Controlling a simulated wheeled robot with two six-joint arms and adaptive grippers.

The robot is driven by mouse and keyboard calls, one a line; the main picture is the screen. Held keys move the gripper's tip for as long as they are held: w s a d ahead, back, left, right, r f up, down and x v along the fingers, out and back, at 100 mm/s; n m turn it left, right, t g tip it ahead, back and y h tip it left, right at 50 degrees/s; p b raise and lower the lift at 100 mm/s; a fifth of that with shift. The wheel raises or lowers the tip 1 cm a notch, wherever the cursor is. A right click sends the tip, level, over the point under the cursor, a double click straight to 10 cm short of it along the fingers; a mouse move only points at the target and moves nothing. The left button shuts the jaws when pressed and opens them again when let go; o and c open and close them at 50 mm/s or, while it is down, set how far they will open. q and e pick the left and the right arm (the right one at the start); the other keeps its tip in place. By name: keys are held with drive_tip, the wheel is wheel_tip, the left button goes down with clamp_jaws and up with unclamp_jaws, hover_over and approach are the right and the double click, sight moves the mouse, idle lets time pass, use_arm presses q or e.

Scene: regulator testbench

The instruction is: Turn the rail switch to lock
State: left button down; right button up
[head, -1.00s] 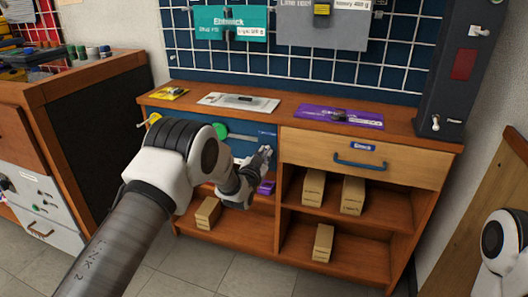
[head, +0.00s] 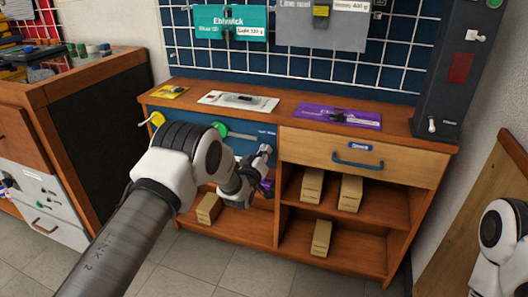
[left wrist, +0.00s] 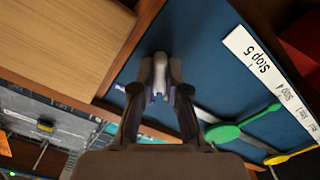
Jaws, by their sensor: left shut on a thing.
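A blue panel (head: 245,147) fills the upper left bay of the wooden bench. It bears a green round-ended lever (head: 220,129) and a yellow round-ended lever (head: 157,118); both also show in the left wrist view, the green one (left wrist: 222,133) and the yellow one (left wrist: 277,158). My left gripper (left wrist: 160,90) is at the panel's right end, shut on a pale grey lever (left wrist: 161,70). The lever stands between the fingertips; its base is partly hidden. Which part is the rail switch, and any lock mark, I cannot tell. My right gripper is out of view.
A wooden drawer (head: 362,157) with a blue handle is right of the panel. Small cardboard boxes (head: 320,238) stand on the shelves below. A dark post (head: 455,70) with small switches rises at the bench's right end. A label reading "Stop 5" (left wrist: 252,57) borders the panel.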

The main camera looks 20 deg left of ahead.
use_arm(q)
drive_tip(key=shift+n, duration=1.1)
drive_tip(key=c, duration=1.2)
unclamp_jaws()
drive_tip(key=shift+s, duration=0.1)
drive_tip(key=s, duration=1.1)
drive_tip(key=shift+s+a, duration=0.15)
drive_tip(key=shift+s, duration=0.25)
